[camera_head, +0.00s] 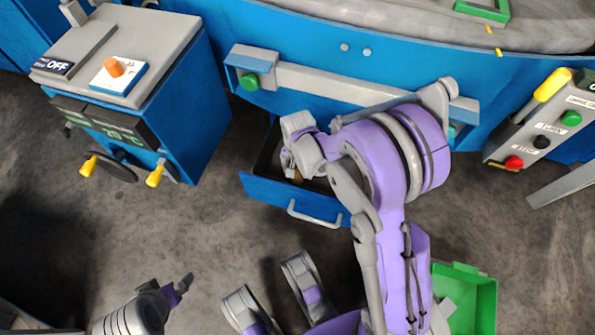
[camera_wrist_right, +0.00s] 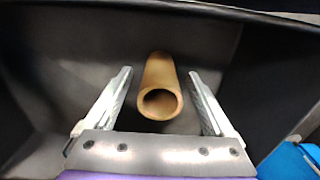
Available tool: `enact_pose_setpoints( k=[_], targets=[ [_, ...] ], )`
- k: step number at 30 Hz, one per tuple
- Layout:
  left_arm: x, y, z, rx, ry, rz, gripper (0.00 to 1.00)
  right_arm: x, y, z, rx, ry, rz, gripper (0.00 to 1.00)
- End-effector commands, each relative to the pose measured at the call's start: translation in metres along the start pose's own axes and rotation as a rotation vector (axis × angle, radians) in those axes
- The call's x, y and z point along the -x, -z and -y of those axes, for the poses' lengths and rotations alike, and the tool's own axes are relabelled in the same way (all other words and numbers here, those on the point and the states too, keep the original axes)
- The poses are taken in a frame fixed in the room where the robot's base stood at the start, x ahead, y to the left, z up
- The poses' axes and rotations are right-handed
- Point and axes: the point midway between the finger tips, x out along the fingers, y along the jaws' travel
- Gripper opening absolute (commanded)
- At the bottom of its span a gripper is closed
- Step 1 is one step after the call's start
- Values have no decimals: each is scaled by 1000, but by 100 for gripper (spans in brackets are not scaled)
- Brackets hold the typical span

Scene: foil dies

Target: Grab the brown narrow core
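The brown narrow core (camera_wrist_right: 160,88) is a hollow tan tube lying in the dark drawer, its open end facing my right wrist camera. My right gripper (camera_wrist_right: 163,95) is open, with one finger on each side of the core and a visible gap on both sides. In the head view my right gripper (camera_head: 293,172) reaches down into the open blue drawer (camera_head: 265,194); only a small brown bit of the core (camera_head: 298,177) shows beside it. My left gripper (camera_head: 184,284) is at the lower left, far from the drawer; its finger opening is unclear.
A blue cabinet (camera_head: 190,110) with an orange knob and yellow handles stands left of the drawer. A green bin (camera_head: 484,305) is at the lower right. A control panel (camera_head: 530,125) with coloured buttons is at the right. The floor in front of the drawer is mostly clear.

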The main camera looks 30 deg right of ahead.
Motion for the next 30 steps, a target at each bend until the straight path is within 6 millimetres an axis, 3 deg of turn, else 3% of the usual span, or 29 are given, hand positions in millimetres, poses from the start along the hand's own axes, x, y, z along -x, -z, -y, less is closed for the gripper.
enact_pose_setpoints(
  k=[2,13,22,30],
  targets=[
    [0,0,0,0,0,0,100,0,0,0,0,0,0,71],
    [0,0,0,0,0,0,100,0,0,0,0,0,0,5],
    [2,0,0,0,0,0,100,6,0,0,0,0,0,4],
    [22,5,0,0,0,-5,100,58,0,0,0,1,-1,4]
  ],
)
